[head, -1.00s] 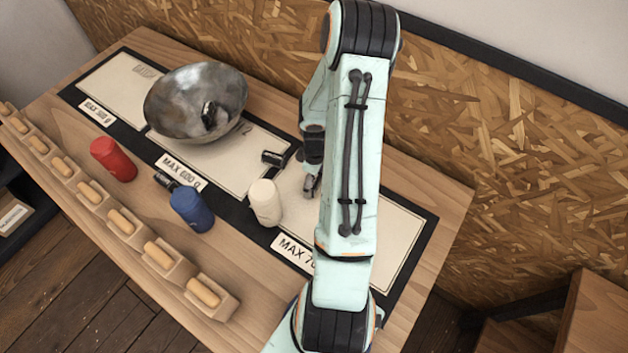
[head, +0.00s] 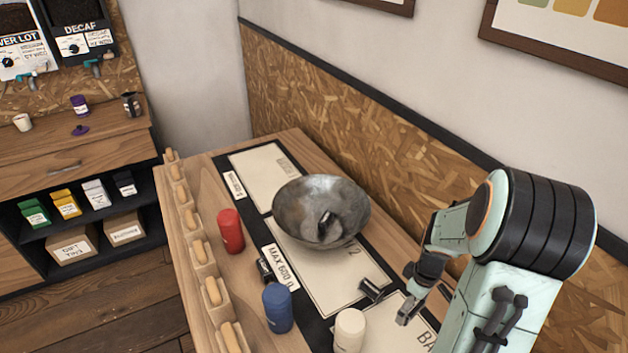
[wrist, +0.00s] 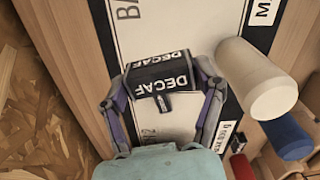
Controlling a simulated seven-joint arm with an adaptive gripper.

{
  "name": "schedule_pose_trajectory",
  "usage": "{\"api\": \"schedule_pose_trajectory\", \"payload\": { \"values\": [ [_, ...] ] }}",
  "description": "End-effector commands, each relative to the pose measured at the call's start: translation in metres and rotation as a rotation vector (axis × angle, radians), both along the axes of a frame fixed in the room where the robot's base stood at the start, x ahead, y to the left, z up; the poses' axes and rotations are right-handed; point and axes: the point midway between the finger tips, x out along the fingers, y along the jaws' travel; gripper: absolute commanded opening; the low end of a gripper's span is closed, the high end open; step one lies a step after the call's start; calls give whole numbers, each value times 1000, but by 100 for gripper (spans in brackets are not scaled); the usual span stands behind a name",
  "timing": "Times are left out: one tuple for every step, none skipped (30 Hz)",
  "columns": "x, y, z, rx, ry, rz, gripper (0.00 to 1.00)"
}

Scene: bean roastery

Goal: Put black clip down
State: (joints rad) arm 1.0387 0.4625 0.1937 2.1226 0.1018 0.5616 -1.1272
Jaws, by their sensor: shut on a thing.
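The black clip (wrist: 160,82), with white DECAF lettering, sits between the two fingers of my gripper (wrist: 166,90) in the wrist view. My gripper is shut on it. In the head view the clip (head: 372,290) is just left of my gripper (head: 400,294), over the dark strip between two pale cards. I cannot tell whether it touches the surface. A dark clip-like thing (head: 326,226) lies in the metal bowl (head: 297,200). Another dark one (head: 264,271) is beside the blue canister (head: 278,308).
A white canister (head: 349,330) stands close to the clip; it also shows in the wrist view (wrist: 258,80). A red canister (head: 231,231) stands farther left. Several wooden-handled blocks (head: 204,254) line the left table edge. The card marked 2 (head: 325,278) has bare room.

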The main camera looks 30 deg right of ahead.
Motion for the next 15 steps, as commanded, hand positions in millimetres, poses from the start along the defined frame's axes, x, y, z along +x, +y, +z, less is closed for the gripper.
{"api": "schedule_pose_trajectory", "payload": {
  "values": [
    [7,5,1,-1,-1,26,50],
    [12,8,3,-1,-1,45,50],
    [21,14,6,-2,-2,79,50],
    [30,20,9,-3,-4,109,50],
    [40,26,13,-3,-3,143,50],
    [55,34,20,-3,-4,192,50],
    [69,41,26,-5,-5,231,50],
    [81,50,34,-5,-6,274,50],
    [98,64,44,-5,-7,328,50],
    [109,75,52,-5,-7,363,50],
    [120,87,61,-5,-7,390,50],
    [132,103,72,-5,-7,416,50],
    [139,115,80,-5,-7,428,50],
    [145,128,88,-4,-7,438,50],
    [152,144,99,-3,-7,443,50]
  ]
}}
